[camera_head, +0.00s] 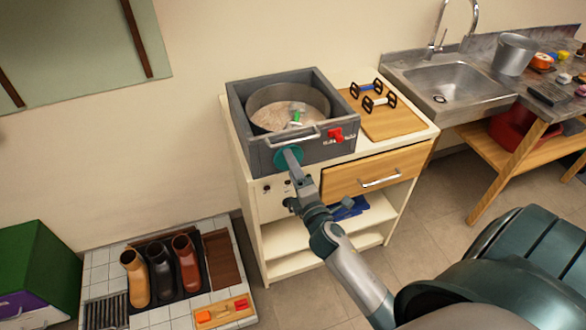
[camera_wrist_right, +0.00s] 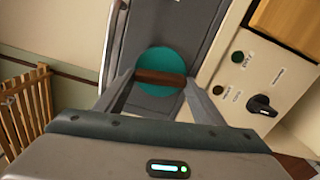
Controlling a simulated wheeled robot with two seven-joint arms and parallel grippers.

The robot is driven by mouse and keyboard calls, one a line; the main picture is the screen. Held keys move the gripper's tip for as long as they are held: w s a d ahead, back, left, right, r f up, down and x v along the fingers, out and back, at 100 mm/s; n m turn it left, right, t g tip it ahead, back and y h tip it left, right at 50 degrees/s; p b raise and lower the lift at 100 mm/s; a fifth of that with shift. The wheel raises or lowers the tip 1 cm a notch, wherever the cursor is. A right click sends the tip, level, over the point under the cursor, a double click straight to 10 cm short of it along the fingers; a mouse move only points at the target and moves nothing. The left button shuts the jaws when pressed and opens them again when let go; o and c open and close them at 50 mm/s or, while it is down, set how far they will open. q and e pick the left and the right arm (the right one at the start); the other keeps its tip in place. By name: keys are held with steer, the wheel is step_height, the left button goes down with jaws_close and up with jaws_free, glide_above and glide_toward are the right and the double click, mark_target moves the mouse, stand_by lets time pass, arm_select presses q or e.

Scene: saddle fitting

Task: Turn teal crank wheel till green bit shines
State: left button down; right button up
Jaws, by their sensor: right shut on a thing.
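The teal crank wheel (camera_head: 287,159) is on the front of a grey box (camera_head: 316,149). It also shows in the right wrist view (camera_wrist_right: 160,60) as a teal disc with a brown bar-shaped handle (camera_wrist_right: 160,77) across it. My right gripper (camera_head: 292,156) is at the wheel, its fingers at both ends of the handle, shut on it. A dark green round lamp (camera_wrist_right: 237,57) sits on the cream panel beside the wheel and looks unlit. My left gripper is not in view.
The box holds a round pan (camera_head: 262,103) with pale contents and a small green-and-white piece. A red knob (camera_head: 337,135) and metal bar handle are on its front. The panel has a black rotary knob (camera_wrist_right: 263,105) and a small dark reddish lamp (camera_wrist_right: 218,90). A drawer (camera_head: 372,174) is right of the wheel.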

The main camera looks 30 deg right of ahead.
steer(key=o, duration=1.1)
steer(key=shift+c, duration=0.2)
steer(key=shift+s, duration=0.1)
arm_select(q)
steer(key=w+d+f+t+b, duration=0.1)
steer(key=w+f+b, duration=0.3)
steer(key=b, duration=0.1)
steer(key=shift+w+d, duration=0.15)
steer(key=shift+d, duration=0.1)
arm_select(e)
steer(key=v, duration=1.7)
steer(key=shift+s, duration=0.1)
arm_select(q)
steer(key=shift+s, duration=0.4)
